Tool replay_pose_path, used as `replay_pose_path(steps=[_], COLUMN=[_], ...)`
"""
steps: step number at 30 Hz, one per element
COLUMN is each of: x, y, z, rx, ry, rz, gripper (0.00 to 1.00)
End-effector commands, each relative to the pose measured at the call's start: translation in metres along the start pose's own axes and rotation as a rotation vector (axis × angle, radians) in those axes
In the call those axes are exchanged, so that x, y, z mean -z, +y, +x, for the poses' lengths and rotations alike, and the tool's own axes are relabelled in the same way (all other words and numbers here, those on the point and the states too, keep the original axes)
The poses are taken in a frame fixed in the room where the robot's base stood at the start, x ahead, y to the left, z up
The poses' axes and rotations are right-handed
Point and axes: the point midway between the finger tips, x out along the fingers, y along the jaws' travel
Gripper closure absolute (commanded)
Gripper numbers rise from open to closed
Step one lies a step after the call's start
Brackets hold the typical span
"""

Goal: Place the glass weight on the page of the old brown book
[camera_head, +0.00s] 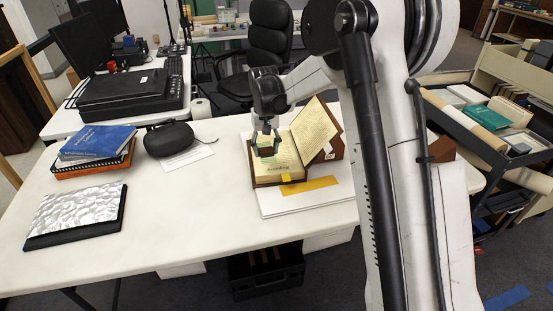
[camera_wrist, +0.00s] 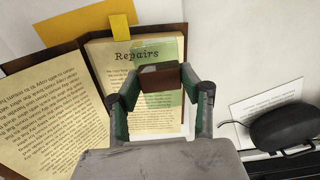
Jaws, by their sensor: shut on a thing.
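The old brown book (camera_head: 311,134) lies open on the table, one page side raised at a slant. Its flatter page, headed "Repairs" (camera_wrist: 112,69), shows under my gripper in the wrist view. My gripper (camera_wrist: 159,79) is shut on a brown block that appears to be part of the glass weight (camera_wrist: 165,51), a clear greenish piece over this page. In the head view my gripper (camera_head: 266,150) points down over the same page. The gripper hides part of the weight. I cannot tell whether the weight touches the page.
A yellow strip (camera_head: 309,187) lies in front of the book on a white board. A black case (camera_head: 168,139), stacked books (camera_head: 97,142) and a silvery textured panel (camera_head: 77,209) sit to the left. A loaded cart (camera_head: 480,125) stands at right.

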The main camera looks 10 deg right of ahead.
Motion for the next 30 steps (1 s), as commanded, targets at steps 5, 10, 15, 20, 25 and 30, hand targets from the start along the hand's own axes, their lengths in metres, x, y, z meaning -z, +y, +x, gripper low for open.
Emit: replay_pose_path(steps=[5,10,15,20,25,30], x=[0.017,0.025,0.026,0.026,0.026,0.025], y=[0.029,0.042,0.044,0.044,0.044,0.044], z=[0.02,0.029,0.037,0.059,0.071,0.071], rx=[0.0,0.0,0.0,0.0,0.0,0.0], ry=[0.0,0.0,0.0,0.0,0.0,-0.001], rz=[0.003,0.001,0.0,0.0,0.0,0.0], gripper=[1.0,1.0,1.0,1.0,1.0,0.57])
